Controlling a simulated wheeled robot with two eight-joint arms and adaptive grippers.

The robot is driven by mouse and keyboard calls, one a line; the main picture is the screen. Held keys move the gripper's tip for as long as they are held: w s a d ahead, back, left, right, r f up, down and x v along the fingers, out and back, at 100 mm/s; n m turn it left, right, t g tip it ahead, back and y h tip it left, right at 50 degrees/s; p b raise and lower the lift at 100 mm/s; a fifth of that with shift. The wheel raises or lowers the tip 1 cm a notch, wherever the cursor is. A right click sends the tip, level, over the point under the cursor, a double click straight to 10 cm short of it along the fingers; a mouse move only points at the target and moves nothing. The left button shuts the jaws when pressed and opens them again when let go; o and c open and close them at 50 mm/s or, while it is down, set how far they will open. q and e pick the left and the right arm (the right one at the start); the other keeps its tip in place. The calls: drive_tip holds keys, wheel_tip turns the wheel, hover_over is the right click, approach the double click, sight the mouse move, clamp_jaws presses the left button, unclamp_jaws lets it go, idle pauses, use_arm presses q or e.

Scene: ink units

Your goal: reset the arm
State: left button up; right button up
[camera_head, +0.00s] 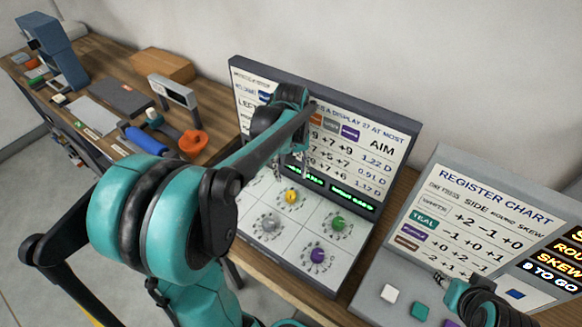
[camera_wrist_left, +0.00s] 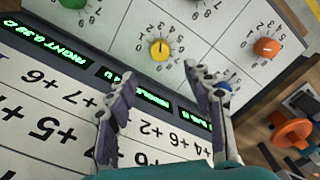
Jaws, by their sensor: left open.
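My left arm reaches across the head view to a tilted panel (camera_head: 365,232) with dials and a number display. My left gripper (camera_head: 306,168) hangs in front of the panel, above the yellow knob (camera_head: 291,197). In the left wrist view the two fingers of the left gripper (camera_wrist_left: 158,78) stand apart with nothing between them. The yellow knob also shows there (camera_wrist_left: 159,48), beyond the fingertips, apart from them. An orange knob (camera_wrist_left: 267,47) is to its right. Part of my right arm shows at the bottom right; its gripper (camera_head: 441,280) is small and unclear.
Green (camera_head: 338,223), grey (camera_head: 309,223) and purple (camera_head: 318,256) knobs sit on the panel. A register chart board (camera_head: 490,225) with coloured buttons stands at the right. An orange tool (camera_head: 193,142), a blue roller (camera_head: 146,141) and a cardboard box (camera_head: 163,65) lie on the wooden bench.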

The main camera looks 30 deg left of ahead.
use_arm(q)
drive_tip(key=shift+r, duration=0.95)
drive_tip(key=s+d+f+m+t+b, duration=0.1)
drive_tip(key=s+d+m+t+b, duration=0.1)
drive_tip(key=s+d+m+t, duration=0.5)
drive_tip(key=s+d+m, duration=0.1)
drive_tip(key=s+d, duration=0.2)
drive_tip(key=s, duration=0.1)
drive_tip(key=shift+s+d+f, duration=0.2)
drive_tip(key=shift+d+f, duration=0.1)
drive_tip(key=shift+f, duration=0.1)
idle(1.4)
